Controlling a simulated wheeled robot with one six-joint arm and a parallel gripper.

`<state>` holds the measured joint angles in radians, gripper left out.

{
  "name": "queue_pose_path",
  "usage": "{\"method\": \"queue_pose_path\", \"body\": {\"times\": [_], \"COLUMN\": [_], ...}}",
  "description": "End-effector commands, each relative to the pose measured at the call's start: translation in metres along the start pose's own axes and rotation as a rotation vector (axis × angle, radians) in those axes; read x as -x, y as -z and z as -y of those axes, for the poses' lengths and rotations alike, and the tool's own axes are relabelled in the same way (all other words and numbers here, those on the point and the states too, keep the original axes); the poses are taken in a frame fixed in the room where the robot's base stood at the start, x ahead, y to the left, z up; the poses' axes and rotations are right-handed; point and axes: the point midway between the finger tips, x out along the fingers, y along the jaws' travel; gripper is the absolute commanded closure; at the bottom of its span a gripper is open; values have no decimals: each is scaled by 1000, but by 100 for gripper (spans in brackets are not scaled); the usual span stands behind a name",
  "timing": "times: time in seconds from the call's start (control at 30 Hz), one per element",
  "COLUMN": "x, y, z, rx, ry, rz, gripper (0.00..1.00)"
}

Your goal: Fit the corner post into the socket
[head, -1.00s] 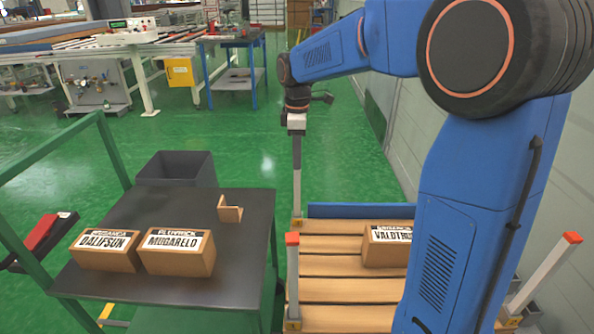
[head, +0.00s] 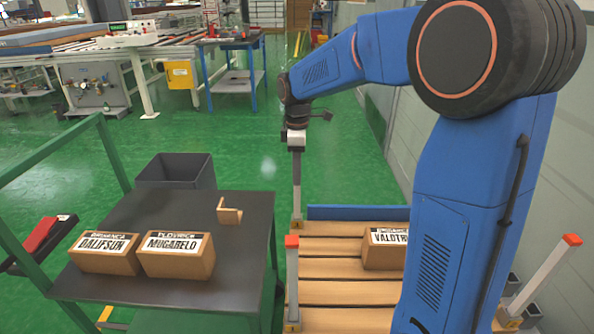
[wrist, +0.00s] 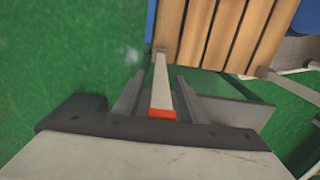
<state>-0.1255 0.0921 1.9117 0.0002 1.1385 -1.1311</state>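A slim light-grey post (head: 297,195) stands upright at the pallet's far left corner, its lower end at the yellow-marked socket (head: 297,225). How deep it sits cannot be told. My gripper (head: 297,165) points down over the post's upper part. In the wrist view the post (wrist: 160,85) and its red-orange cap (wrist: 163,113) lie between my two fingers (wrist: 155,92). The fingers look apart, with a gap beside the post, so the gripper appears open around it. The pallet (wrist: 205,35) shows beyond.
Two orange-capped posts, one near left (head: 292,270) and one near right (head: 545,270), stand along the pallet. A labelled box (head: 385,250) lies on the slats. A dark table (head: 190,290) with two boxes and a small bracket (head: 229,213) is at left. Green floor is clear behind.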

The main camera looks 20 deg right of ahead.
Motion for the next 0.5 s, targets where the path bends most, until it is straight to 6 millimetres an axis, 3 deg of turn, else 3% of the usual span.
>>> {"method": "queue_pose_path", "body": {"times": [0.27,0.5], "x": [10,51], "y": [0,0], "z": [-1,-1], "rx": [0,0], "ry": [-2,-3], "rz": [-1,-1], "gripper": [62,62]}}
